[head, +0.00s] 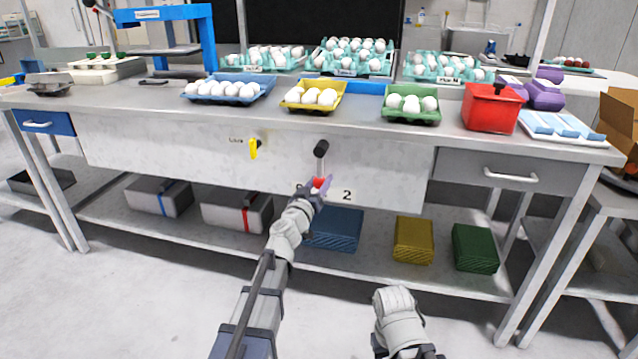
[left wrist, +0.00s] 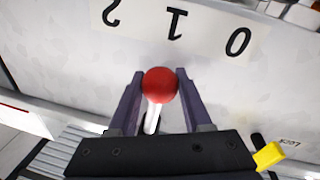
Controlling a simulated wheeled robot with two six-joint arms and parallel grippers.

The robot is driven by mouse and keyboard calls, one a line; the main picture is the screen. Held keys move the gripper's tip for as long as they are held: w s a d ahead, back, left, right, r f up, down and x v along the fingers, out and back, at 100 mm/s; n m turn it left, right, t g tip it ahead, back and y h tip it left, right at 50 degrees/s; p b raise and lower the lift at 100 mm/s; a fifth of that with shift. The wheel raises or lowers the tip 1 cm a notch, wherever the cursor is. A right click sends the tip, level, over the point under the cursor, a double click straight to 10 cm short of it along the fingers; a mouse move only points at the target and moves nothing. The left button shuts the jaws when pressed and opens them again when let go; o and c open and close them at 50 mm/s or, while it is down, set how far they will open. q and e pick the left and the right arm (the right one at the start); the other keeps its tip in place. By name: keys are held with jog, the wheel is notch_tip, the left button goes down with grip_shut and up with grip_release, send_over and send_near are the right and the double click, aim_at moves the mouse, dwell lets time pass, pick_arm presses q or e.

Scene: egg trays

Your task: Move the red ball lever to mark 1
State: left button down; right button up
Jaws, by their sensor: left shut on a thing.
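The red ball lever (head: 319,184) is on the front panel of the bench, its ball between my left gripper's (head: 323,184) purple fingers. In the left wrist view the red ball (left wrist: 160,85) sits between both fingers of the left gripper (left wrist: 158,82), which is shut on it. The lever's pale rod (left wrist: 152,119) shows below the ball. The marks 2, 1 and 0 appear upside down there. The ball is nearest mark 1 (left wrist: 176,24) in that picture. In the head view mark 2 (head: 347,195) is clear, and mark 1 is hidden by the gripper. My right gripper is out of view.
Egg trays, such as the yellow one (head: 341,88), and a red box (head: 491,107) stand on the bench top. Bins line the lower shelf.

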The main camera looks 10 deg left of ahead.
pick_arm(q)
jog(key=shift+c, duration=1.7)
grip_release()
jog(key=shift+s, duration=0.15)
jog(key=s, duration=0.5)
jog(key=s+a, duration=0.1)
jog(key=s, duration=0.1)
jog(key=shift+s+a+f+b, duration=0.1)
jog(key=shift+s+f+b, duration=0.15)
jog(key=shift+f+b, duration=0.15)
